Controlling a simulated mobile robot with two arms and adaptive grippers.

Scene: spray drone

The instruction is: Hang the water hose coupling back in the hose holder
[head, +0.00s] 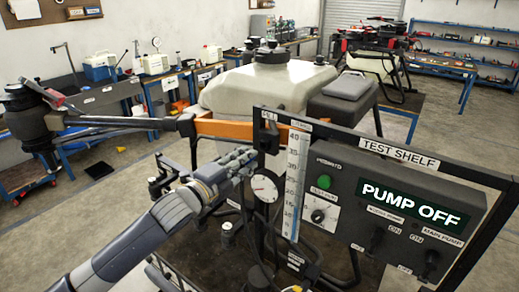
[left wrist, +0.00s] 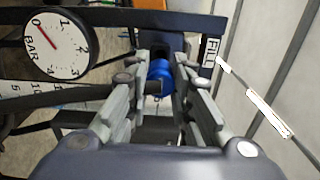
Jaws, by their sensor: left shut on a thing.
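My left gripper (head: 246,160) is at the test shelf, just left of the pressure gauge (head: 265,186) and below the FILL label (head: 269,115). In the left wrist view its fingers (left wrist: 160,84) are shut on a blue cylindrical coupling (left wrist: 160,70), with a dark part beyond it. The FILL label (left wrist: 210,50) shows just right of the coupling there, and the gauge (left wrist: 56,45) is at the upper left. A dark fitting (head: 268,139) under the FILL label may be the holder or part of the coupling; I cannot tell. My right gripper is out of view.
The test shelf panel (head: 398,150) carries a green button, dial, switches and a PUMP OFF display (head: 411,207). A level scale (head: 295,175) stands beside the gauge. The drone's pale tank (head: 265,88) and orange-and-black arm (head: 225,129) lie close behind my gripper.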

